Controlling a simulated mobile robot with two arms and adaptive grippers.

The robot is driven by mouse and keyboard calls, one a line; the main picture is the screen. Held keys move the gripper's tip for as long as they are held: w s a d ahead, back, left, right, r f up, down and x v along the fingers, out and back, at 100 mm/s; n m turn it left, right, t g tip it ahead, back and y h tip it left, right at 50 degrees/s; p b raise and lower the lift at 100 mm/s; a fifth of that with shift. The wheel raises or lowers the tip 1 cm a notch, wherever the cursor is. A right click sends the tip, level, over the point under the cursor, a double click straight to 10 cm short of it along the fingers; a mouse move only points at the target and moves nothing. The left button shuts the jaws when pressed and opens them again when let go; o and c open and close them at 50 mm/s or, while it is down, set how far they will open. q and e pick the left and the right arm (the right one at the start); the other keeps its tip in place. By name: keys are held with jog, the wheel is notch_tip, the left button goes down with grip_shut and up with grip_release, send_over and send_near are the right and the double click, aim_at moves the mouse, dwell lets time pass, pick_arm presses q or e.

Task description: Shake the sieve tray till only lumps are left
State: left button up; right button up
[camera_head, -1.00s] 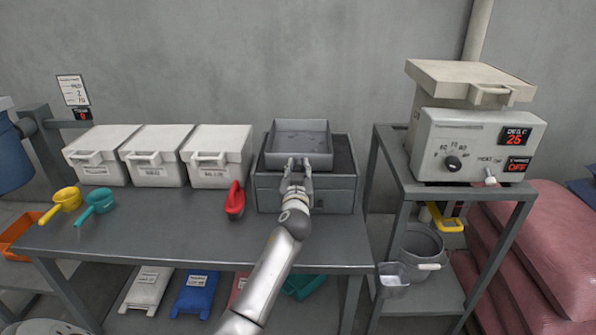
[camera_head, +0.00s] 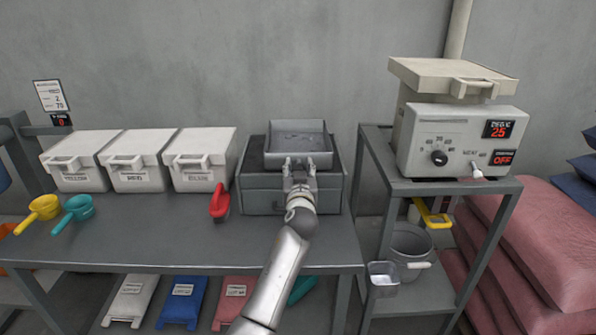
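The grey sieve tray (camera_head: 299,127) sits at the top of a dark grey box (camera_head: 262,198) on the workbench. Its floor looks dark grey, and I cannot tell powder from lumps in it. My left gripper (camera_head: 299,167) is at the middle of the tray's front edge, a finger on each side of a part there, and appears shut on it. The contact itself is too small to see clearly. My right gripper is not in view.
Several white lidded bins (camera_head: 202,178), a red-handled tool (camera_head: 220,202), and yellow (camera_head: 45,207) and teal (camera_head: 80,208) scoops are on the bench (camera_head: 150,245). A stand (camera_head: 445,186) at right carries a beige machine (camera_head: 462,125). The bench front is clear.

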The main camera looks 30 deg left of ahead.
pick_arm(q)
jog(key=shift+o, duration=0.2)
jog(key=v, duration=1.2)
